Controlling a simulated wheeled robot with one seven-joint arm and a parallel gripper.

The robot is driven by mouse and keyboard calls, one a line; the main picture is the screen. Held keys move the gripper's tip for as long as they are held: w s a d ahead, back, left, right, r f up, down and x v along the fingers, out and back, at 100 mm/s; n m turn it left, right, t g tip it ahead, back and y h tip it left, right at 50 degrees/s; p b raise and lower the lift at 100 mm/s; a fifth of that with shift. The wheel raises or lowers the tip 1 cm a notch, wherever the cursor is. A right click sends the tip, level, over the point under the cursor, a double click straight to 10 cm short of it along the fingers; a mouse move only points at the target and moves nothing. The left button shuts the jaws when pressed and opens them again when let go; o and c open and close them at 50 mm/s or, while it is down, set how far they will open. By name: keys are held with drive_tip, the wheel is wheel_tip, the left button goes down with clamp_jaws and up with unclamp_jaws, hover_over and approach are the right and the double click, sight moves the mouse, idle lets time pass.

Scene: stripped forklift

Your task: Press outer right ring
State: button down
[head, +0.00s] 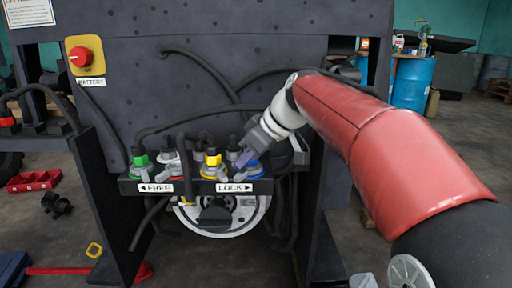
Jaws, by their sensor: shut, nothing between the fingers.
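A dark connector bracket (205,187) carries a row of hose couplings with coloured rings. From left to right they are green (139,160), red (172,172), yellow (212,159) and blue (254,170). The blue ring is the outermost on the right and is partly hidden. My gripper (243,157) is shut and empty, pointing down and left at the right-end coupling by the blue ring. I cannot tell whether the fingertips touch the ring. "FREE" (157,188) and "LOCK" (235,188) labels with arrows sit on the bracket front.
Black hoses (195,75) loop down to the couplings and crowd the space around them. A red battery knob (82,58) on a yellow plate is at upper left. Dark upright plates flank the bracket. A blue barrel (411,82) stands at the back right.

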drive_tip(key=shift+x, duration=1.25)
drive_tip(key=shift+s+d+n+g, duration=0.1)
drive_tip(key=shift+d+n+g, duration=0.1)
drive_tip(key=shift+n+g, duration=0.3)
drive_tip(key=shift+s+d+f+n+g+y, duration=0.1)
drive_tip(key=shift+d+n+g+y, duration=0.25)
drive_tip(key=shift+n, duration=0.55)
drive_tip(key=shift+s+b, duration=0.1)
drive_tip(key=shift+b, duration=0.2)
drive_tip(key=shift+s+d, duration=0.15)
drive_tip(key=shift+d, duration=0.3)
drive_tip(key=n+g, duration=0.1)
drive_tip(key=d+n+g, duration=0.1)
drive_tip(key=n, duration=0.1)
drive_tip(key=shift+n+g+y+p, duration=0.25)
drive_tip(key=shift+n+p, duration=0.05)
drive_tip(key=shift+s+d, duration=0.1)
